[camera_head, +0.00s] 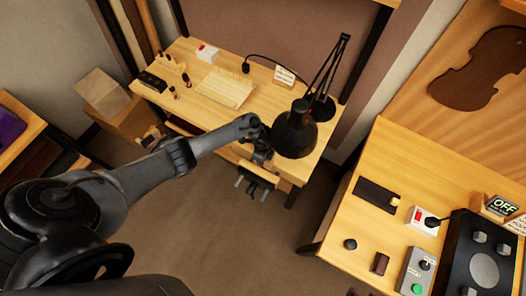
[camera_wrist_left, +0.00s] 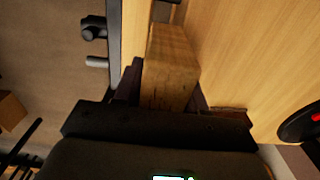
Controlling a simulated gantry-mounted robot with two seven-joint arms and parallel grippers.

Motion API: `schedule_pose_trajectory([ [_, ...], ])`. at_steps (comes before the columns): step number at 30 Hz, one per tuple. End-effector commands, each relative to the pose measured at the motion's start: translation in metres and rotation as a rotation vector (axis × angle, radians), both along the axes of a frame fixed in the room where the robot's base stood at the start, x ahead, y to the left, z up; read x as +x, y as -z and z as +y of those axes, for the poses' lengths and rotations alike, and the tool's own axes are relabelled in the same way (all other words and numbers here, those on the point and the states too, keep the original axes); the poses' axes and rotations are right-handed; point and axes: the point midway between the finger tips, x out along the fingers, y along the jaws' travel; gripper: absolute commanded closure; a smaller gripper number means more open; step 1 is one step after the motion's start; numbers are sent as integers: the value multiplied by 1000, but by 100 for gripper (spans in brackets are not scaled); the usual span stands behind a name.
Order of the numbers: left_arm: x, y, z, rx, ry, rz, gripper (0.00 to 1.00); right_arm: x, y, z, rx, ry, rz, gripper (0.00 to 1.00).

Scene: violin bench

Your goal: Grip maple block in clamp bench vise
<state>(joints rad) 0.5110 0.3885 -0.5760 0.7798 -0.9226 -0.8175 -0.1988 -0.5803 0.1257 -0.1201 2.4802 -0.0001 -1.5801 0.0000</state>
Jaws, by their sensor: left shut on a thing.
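My left gripper (camera_head: 259,143) is over the front edge of the far workbench, beside the vise (camera_head: 259,173). In the left wrist view the gripper (camera_wrist_left: 168,98) is shut on the maple block (camera_wrist_left: 169,62), a pale wooden block pointing away from the wrist. The block lies along the bench's front edge, next to a grey metal strip (camera_wrist_left: 114,40) with dark knobs and a pale rod on its outer side, which look like part of the vise. I cannot tell whether the block touches the vise jaws. In the head view the block is hidden.
A black desk lamp (camera_head: 295,132) hangs close to the right of the gripper. The far bench (camera_head: 205,105) carries a pale ribbed wooden piece (camera_head: 226,88), small bottles and a sign card (camera_head: 285,76). A second bench (camera_head: 345,225) with a control box (camera_head: 415,270) stands at right.

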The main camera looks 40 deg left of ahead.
Motion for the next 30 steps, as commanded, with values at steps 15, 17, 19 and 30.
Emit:
schedule_pose_trajectory([
  [15,0,0,0,-1,0,0,96,0,-1,1,3,2,-1,57],
  [17,0,0,0,-1,0,0,96,0,-1,1,4,3,0,57],
  [19,0,0,0,-1,0,0,96,0,-1,1,7,4,0,57],
  [30,0,8,0,-1,0,0,96,0,6,2,10,6,-1,57],
])
